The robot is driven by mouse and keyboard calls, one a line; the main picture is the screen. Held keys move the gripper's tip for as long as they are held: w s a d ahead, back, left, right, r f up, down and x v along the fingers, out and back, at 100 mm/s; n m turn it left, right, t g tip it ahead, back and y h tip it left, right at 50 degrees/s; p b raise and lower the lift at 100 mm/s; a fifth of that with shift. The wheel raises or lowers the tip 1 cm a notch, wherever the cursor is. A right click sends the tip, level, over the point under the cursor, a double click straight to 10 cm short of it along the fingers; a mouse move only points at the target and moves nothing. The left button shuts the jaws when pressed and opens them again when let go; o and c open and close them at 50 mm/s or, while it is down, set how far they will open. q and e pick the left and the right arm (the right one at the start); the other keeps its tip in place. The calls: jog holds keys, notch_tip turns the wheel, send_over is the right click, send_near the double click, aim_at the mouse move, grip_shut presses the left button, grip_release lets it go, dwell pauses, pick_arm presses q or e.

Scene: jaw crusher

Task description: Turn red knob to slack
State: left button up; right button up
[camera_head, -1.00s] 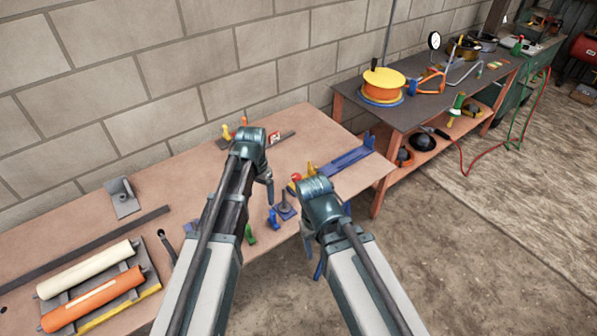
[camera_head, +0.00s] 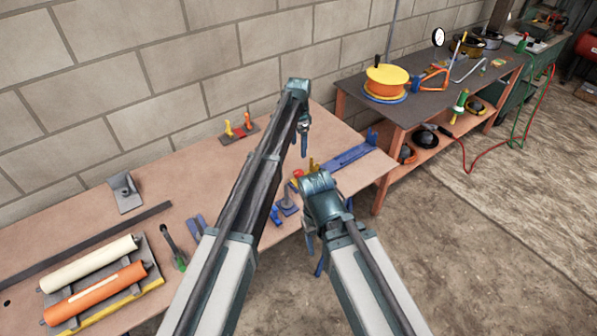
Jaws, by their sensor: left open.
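A small red knob (camera_head: 297,174) shows on the wooden bench, just left of my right wrist and partly hidden by it. Yellow pieces and a blue fixture (camera_head: 286,206) are close to it. Another red patch (camera_head: 239,132) lies on a dark plate between a yellow and an orange post, farther back; I cannot tell what it is. My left gripper (camera_head: 304,143) is open and empty, pointing down above the bench beyond the red knob. My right gripper (camera_head: 314,254) hangs at the bench's front edge, mostly hidden by its own wrist; its jaws cannot be made out.
A long blue bar fixture (camera_head: 345,158) lies on the right of the bench. Cream (camera_head: 90,264) and orange (camera_head: 95,292) rollers sit at the front left, beside a green-tipped tool (camera_head: 173,248). A dark-topped table (camera_head: 430,108) with an orange spool stands right. A block wall runs behind.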

aim_at(299, 172)
pick_arm(q)
notch_tip(299, 172, down, 14)
jog(key=b, duration=1.3)
jog(key=shift+r, duration=0.25)
jog(key=shift+r, duration=0.1)
jog(key=shift+c, duration=0.4)
grip_shut()
